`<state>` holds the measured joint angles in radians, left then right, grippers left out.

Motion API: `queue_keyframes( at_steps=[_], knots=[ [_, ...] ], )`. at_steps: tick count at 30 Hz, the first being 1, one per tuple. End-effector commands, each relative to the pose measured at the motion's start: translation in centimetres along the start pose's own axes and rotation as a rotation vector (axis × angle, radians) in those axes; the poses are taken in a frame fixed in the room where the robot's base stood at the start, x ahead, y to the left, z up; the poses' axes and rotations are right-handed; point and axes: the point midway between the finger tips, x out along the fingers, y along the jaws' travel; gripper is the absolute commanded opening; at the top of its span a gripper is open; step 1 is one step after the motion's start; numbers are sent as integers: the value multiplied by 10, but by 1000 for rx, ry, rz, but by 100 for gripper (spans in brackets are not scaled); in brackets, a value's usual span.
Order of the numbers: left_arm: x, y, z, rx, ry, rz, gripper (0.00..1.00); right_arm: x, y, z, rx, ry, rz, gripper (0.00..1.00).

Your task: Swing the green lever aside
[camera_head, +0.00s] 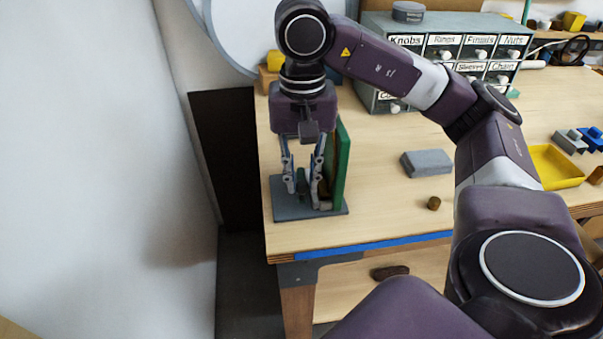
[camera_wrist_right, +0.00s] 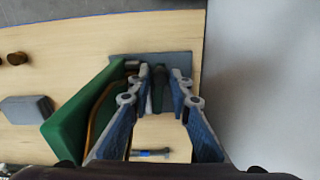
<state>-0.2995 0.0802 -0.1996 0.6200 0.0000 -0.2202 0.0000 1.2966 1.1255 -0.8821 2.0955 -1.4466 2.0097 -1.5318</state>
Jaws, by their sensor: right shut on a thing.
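The green lever (camera_head: 302,180) is a small dark green upright piece on a grey base plate (camera_head: 285,209) at the table's left front corner. A tall green panel (camera_head: 343,165) stands on the same plate, just right of the lever. My right gripper (camera_head: 304,190) points down over the plate with its fingers on either side of the lever, shut on it. In the right wrist view the lever (camera_wrist_right: 158,92) shows between the fingertips (camera_wrist_right: 160,80), with the green panel (camera_wrist_right: 80,125) on the left. The fingers partly hide the lever. My left gripper is out of view.
A grey block (camera_head: 427,163) and a small brown cylinder (camera_head: 433,203) lie right of the plate. A labelled drawer cabinet (camera_head: 455,50) stands behind. A yellow tray (camera_head: 555,167) is at right. A white wall (camera_head: 120,150) is close on the left.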

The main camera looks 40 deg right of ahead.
Motion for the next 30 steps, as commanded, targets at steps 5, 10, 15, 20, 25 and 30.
queue_keyframes(
  at_steps=[5, 10, 15, 20, 25, 30],
  knots=[
    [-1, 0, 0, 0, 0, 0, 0, -3, 0, -2, 5, 7, -4, 25],
    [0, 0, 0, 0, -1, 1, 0, -2, 0, -1, 4, 4, -2, 36],
    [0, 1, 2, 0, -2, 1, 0, -1, 0, -1, 3, 3, -1, 36],
    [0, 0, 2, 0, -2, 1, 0, -4, 0, -1, 2, 3, -2, 36],
    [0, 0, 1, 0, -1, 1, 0, -18, 0, -2, 3, 6, -4, 36],
    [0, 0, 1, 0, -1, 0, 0, -36, 0, -2, 3, 6, -3, 36]
  ],
)
